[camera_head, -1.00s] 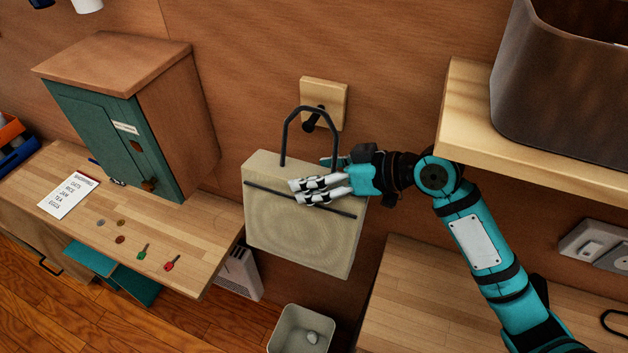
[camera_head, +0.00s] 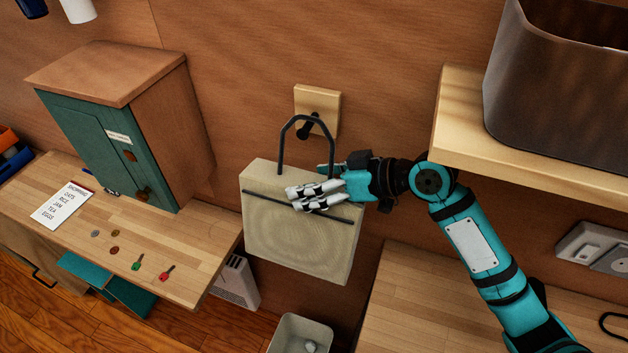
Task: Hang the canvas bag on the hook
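The canvas bag (camera_head: 298,240) is beige and boxy, with a dark strip across its front and a dark arched handle (camera_head: 283,140). It is off the floor in front of the wall, slightly tilted. The hook (camera_head: 304,131) is a dark peg on a pale wooden wall plate (camera_head: 327,104). The peg shows inside the handle's arch, just below its top; I cannot tell whether they touch. My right gripper (camera_head: 318,192) is shut on the bag's upper right edge, with white fingers across its front and a part behind the rim. My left gripper is not in view.
A wooden shelf (camera_head: 452,146) with a dark bin (camera_head: 560,95) overhangs my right arm. A green-doored cabinet (camera_head: 105,148) stands on the left counter (camera_head: 190,240), with keys and coins nearby. A small waste bin (camera_head: 290,338) is below the bag.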

